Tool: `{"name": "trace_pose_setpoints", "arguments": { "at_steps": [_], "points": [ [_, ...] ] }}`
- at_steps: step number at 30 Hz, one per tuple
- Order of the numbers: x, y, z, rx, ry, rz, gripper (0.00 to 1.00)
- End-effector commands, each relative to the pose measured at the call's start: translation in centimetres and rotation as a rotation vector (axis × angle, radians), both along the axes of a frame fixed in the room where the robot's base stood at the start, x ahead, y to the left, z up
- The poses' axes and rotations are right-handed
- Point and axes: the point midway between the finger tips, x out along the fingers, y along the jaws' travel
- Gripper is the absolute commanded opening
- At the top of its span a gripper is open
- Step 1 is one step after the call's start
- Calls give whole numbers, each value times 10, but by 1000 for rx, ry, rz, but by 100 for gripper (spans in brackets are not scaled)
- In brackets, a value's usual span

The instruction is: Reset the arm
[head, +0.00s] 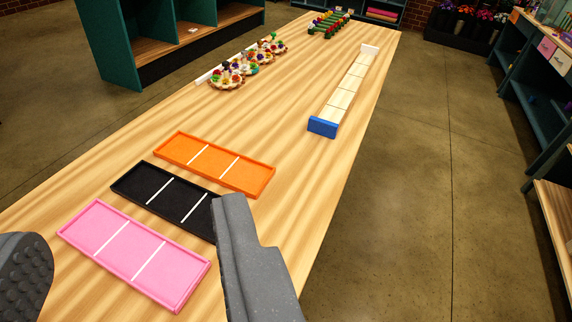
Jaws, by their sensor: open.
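My gripper (135,268) is in the lower part of the head view, one grey finger at the left edge and the other right of the trays. The fingers are wide apart with nothing between them but the view of the table and trays. The gripper appears above the near part of the wooden table (275,150). The right finger hides the right end of the black tray (150,190). No held object shows.
Pink tray (125,245) and orange tray (205,165) lie on either side of the black one, all empty. A blue-ended divided rack (323,127), flower baskets (228,82) and a green flower row (330,24) stand farther back. Teal shelves (120,60) flank the table.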

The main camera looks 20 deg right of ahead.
Motion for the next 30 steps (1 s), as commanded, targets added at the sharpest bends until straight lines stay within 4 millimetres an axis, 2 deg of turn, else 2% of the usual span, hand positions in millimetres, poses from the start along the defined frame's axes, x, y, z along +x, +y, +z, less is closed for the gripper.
{"name": "trace_pose_setpoints", "arguments": {
  "at_steps": [3,14,17,25,30],
  "points": [
    [-6,-4,8,10,-18,-25,47],
    [-5,-4,12,12,-17,-24,47],
    [-5,-4,23,12,-17,-23,47],
    [-5,-4,71,12,-16,-23,47],
    [-5,-4,83,12,-16,-23,47]
  ]
}}
